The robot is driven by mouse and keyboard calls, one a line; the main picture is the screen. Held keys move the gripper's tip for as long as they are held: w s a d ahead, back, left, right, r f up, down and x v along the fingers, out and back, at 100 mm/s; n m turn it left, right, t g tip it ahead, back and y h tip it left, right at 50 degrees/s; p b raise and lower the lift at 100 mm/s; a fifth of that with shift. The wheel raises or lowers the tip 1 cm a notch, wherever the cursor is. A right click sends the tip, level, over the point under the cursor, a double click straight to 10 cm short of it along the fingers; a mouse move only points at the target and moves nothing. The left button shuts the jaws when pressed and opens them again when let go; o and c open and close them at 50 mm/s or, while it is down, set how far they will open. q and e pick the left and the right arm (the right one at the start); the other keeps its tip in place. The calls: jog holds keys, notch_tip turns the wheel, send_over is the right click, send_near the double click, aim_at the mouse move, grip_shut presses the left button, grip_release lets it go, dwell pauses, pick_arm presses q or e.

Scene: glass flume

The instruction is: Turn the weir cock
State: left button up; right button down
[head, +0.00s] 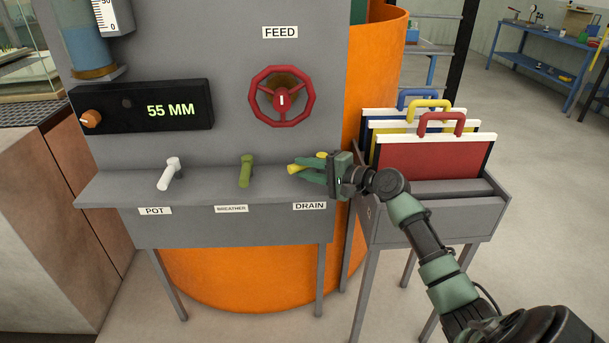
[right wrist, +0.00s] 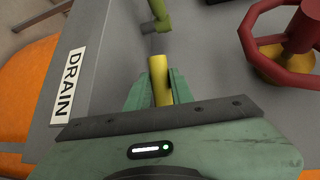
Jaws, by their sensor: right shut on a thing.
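A yellow cock handle (head: 294,169) sticks out above the DRAIN label (head: 310,206) on the grey panel's ledge. My right gripper (head: 307,171) is shut on this handle; in the right wrist view the yellow handle (right wrist: 159,78) lies between the green fingers (right wrist: 160,90). A white cock (head: 169,173) stands above the POT label and a green cock (head: 246,171) above the BREATHER label. No label reading "weir" shows. My left gripper is not in view.
A red FEED handwheel (head: 282,97) is above the cocks. A black display (head: 150,106) reads 55 MM and has an orange knob (head: 91,119). A rack (head: 440,220) with red, yellow and blue handled boards stands close right of my gripper. An orange curved tank (head: 240,275) is behind.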

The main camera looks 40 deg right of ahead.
jog(key=c, duration=1.2)
grip_release()
jog(key=shift+c, duration=0.2)
jog(key=shift+s, duration=0.15)
jog(key=v, duration=0.6)
jog(key=shift+s+d+b, duration=0.15)
jog(key=shift+b, duration=0.2)
jog(key=shift+s+d+r, duration=0.1)
jog(key=shift+s+d, duration=0.05)
jog(key=shift+s, duration=0.4)
